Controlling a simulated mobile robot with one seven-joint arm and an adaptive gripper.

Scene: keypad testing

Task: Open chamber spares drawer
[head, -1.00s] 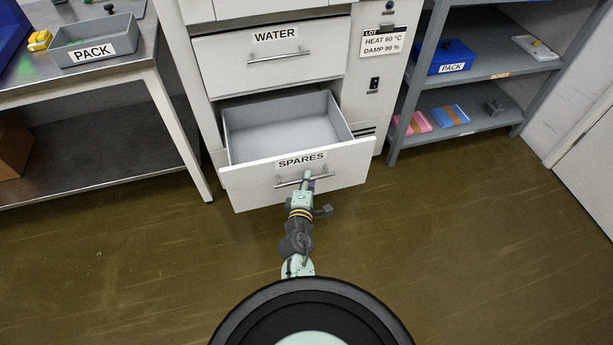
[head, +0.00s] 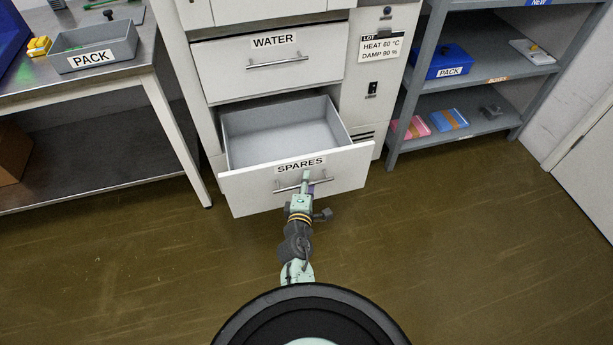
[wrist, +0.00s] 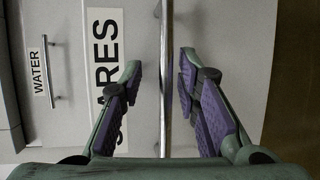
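The spares drawer (head: 230,183), white-fronted with a SPARES label (head: 301,165), stands pulled well out at the bottom of the cabinet. Its grey inside looks empty. Its bar handle (head: 287,189) is on the front below the label. My gripper (head: 306,180) is at this handle. In the wrist view, my gripper's purple-padded fingers (wrist: 158,85) are spread on either side of the handle bar (wrist: 166,60), with visible gaps between pads and bar. The right finger is closer to the bar than the left one.
The closed WATER drawer (head: 225,75) is above. A metal bench (head: 150,62) with a PACK tray (head: 130,45) stands at left. A grey shelf unit (head: 400,145) with boxes is at right. The floor (head: 450,250) around my base is clear.

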